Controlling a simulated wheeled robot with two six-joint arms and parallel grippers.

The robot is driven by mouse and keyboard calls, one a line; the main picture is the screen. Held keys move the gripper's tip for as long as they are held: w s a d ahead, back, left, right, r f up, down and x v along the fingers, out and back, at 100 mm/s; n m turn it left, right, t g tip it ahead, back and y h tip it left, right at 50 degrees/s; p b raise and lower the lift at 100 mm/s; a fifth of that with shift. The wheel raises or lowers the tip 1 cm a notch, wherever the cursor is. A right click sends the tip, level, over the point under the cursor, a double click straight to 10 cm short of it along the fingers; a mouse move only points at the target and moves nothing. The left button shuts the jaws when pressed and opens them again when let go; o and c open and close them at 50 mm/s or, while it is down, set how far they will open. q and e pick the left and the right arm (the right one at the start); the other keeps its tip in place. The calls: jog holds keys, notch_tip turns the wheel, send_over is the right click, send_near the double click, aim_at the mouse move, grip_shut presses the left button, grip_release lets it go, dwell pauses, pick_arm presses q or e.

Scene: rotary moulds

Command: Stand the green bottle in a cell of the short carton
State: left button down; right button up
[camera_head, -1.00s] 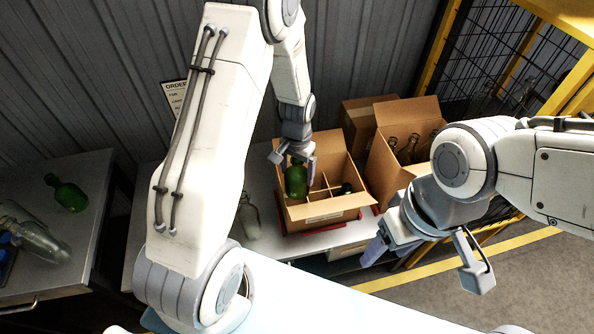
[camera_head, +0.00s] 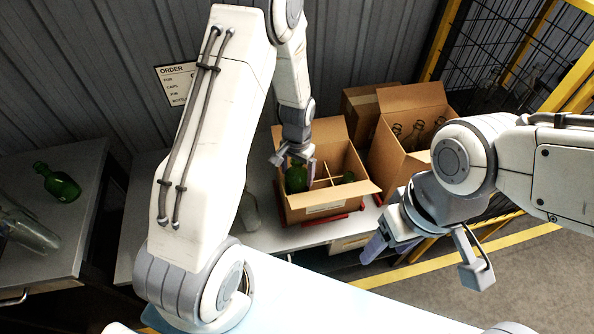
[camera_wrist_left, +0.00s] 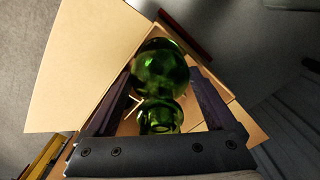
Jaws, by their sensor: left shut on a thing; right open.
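The short carton (camera_head: 318,207) stands open on a table at the back, with pale dividers inside. My left gripper (camera_head: 294,160) is over its left part, shut on a green bottle (camera_head: 297,180). The bottle's lower end is hidden behind the carton's front wall, so I cannot tell whether it touches the floor of a cell. In the left wrist view the green bottle (camera_wrist_left: 160,68) shows between the two fingers, with the carton flap (camera_wrist_left: 85,55) beside it. Another green thing (camera_head: 348,177) sits in a right cell. My right gripper (camera_head: 425,255) is open and empty, right of the carton.
A taller carton (camera_head: 400,165) with several clear bottles stands close on the right. A clear bottle (camera_head: 250,212) is left of the short carton. Another green bottle (camera_head: 58,183) lies on the left table. A yellow-framed mesh fence (camera_head: 500,60) is at the right.

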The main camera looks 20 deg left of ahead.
aim_at(297, 183)
pick_arm(q)
jog(key=shift+f+b, duration=1.7)
jog(key=shift+f, duration=0.8)
grip_release()
notch_tip(297, 183, up, 10)
jog(key=p, duration=0.8)
jog(key=shift+r, duration=0.1)
